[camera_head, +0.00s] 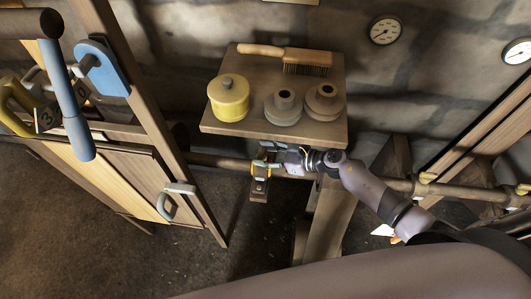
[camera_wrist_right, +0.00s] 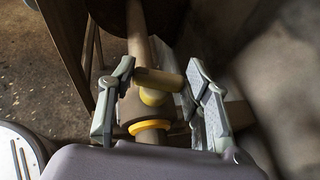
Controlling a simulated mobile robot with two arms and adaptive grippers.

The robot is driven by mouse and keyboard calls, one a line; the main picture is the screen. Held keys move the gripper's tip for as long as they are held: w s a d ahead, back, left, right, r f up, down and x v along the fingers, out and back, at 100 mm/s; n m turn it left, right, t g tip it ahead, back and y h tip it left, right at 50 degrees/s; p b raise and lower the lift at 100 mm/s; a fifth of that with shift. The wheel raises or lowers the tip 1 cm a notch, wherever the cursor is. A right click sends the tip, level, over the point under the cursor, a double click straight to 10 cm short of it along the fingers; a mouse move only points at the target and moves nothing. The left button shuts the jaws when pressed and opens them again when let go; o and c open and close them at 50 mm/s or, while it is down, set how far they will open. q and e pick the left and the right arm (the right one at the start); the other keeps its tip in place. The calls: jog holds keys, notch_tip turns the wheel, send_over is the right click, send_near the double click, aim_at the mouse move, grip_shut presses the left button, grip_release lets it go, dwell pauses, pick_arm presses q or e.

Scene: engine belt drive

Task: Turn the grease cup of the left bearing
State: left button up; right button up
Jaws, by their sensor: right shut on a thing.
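The left bearing (camera_head: 260,186) is a dark block with a yellow ring on the long shaft, below the shelf in the head view. In the right wrist view, the bearing (camera_wrist_right: 131,107) sits around the shaft, with a yellow ring on the near side. The grease cup (camera_wrist_right: 160,82) is a small brownish-yellow cylinder on the bearing, with a rounded yellow part below it. In the head view, my right gripper (camera_head: 273,156) is at the bearing's top. My left gripper is not in view.
A wooden shelf (camera_head: 222,124) with a yellow pot (camera_head: 229,98), two grey-brown pots and a brush (camera_head: 290,58) overhangs the shaft (camera_head: 215,161). A wooden post stands below. Blue and yellow levers and wooden panels fill the left. Bare floor lies in front.

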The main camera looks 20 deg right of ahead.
jog(key=shift+c, duration=1.4)
